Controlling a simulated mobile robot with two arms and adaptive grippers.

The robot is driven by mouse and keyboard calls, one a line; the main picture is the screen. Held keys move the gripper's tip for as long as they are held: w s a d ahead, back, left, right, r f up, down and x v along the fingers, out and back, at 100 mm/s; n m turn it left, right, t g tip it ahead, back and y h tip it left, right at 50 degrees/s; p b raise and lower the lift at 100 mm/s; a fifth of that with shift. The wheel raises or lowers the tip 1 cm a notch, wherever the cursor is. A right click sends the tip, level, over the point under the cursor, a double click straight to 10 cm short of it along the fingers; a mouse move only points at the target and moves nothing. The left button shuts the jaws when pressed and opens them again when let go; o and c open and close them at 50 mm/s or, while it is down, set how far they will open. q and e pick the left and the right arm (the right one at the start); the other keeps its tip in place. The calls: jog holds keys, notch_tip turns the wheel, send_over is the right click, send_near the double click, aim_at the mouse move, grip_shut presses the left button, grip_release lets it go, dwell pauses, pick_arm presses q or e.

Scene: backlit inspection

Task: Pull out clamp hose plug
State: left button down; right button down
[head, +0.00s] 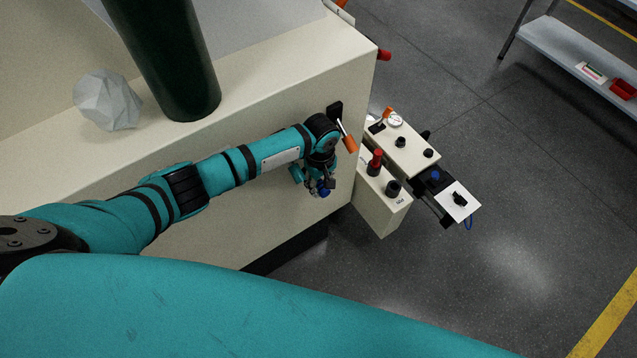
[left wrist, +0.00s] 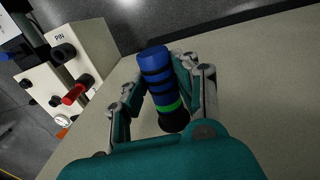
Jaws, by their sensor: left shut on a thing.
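My left gripper (head: 318,186) is shut on a blue plug (head: 325,192), beside the front face of the cream cabinet (head: 240,197). In the left wrist view the blue plug (left wrist: 156,70) has black bands, a green ring and a black end nearer my palm. The fingers of my left gripper (left wrist: 157,88) lie on both sides of it. Its blue end points away from my palm and looks free of any socket. I cannot tell which part is the clamp hose. My right gripper is not in view.
A cream control box (head: 385,205) with red and black knobs stands right of the cabinet. An orange-handled lever (head: 349,142) sticks out close above my left wrist. A dark green column (head: 170,60) and a grey faceted lump (head: 106,101) stand on the cabinet.

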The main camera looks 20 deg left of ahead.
pick_arm(q)
jog(key=c, duration=1.7)
grip_release()
grip_shut()
jog(key=shift+d, duration=0.1)
jog(key=shift+s+d+p, duration=0.65)
jog(key=shift+d+p, duration=0.1)
jog(key=shift+p, duration=0.05)
jog(key=shift+s+d, duration=0.15)
jog(key=shift+s+d+p, duration=0.65)
jog(key=shift+d+p, duration=0.25)
jog(key=shift+s, duration=0.1)
